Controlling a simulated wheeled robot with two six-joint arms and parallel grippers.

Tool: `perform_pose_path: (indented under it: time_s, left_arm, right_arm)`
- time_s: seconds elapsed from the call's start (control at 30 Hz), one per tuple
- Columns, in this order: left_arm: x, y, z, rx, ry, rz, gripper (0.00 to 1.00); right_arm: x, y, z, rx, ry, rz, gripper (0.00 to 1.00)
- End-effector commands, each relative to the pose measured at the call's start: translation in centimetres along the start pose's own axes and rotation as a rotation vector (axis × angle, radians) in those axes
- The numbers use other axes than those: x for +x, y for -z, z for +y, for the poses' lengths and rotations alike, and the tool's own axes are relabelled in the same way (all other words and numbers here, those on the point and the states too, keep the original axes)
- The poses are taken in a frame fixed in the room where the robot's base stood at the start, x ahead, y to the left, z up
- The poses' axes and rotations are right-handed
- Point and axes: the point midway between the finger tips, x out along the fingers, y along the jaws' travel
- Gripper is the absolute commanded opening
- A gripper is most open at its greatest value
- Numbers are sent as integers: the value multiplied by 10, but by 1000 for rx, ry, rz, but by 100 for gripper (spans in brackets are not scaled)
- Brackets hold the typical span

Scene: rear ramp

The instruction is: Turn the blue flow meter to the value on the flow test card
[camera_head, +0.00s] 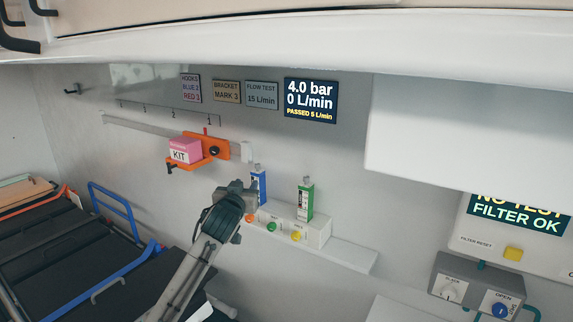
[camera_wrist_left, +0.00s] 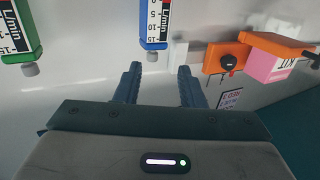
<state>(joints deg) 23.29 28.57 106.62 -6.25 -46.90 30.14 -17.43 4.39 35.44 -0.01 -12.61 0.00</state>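The blue flow meter (camera_head: 259,187) stands upright on the wall ledge, its lower part partly behind my left gripper (camera_head: 238,190). In the left wrist view, which is upside down, the blue flow meter (camera_wrist_left: 155,22) shows a scale and a grey knob (camera_wrist_left: 153,56). My left gripper (camera_wrist_left: 160,80) is open, with its two fingers apart and nothing between them; the knob lies just beyond, between the fingertips' lines. The flow test card (camera_head: 262,96) reads 15 L/min. The display (camera_head: 310,101) reads 4.0 bar, 0 L/min and PASSED 5 L/min. My right gripper is not in view.
A green flow meter (camera_head: 305,201) stands to the right, above a white outlet block (camera_head: 318,233) with coloured buttons. An orange bracket (camera_head: 218,149) holds a pink kit box (camera_head: 184,150) to the left. A white housing (camera_head: 450,140) juts out at right.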

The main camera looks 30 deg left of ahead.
Motion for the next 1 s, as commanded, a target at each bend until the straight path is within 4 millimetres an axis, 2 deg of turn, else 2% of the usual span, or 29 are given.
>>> perform_pose_path:
  time_s: [0.03, 0.13, 0.27, 0.5, 0.7, 1.0]
  left_arm:
    - [-3, 13, 0, -4, 1, 18, 36]
    - [-1, 22, 0, -9, 1, 29, 36]
    - [13, 23, 0, -10, 2, 27, 36]
    - [56, 25, 0, -10, 2, 25, 36]
    - [85, 24, 0, -9, 1, 26, 36]
    - [103, 22, 0, -8, 0, 27, 36]
  right_arm:
    - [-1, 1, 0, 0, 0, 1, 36]
    - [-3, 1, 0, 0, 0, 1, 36]
    - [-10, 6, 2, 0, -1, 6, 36]
    - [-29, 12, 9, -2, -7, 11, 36]
    - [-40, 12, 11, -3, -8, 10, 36]
    - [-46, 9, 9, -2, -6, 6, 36]
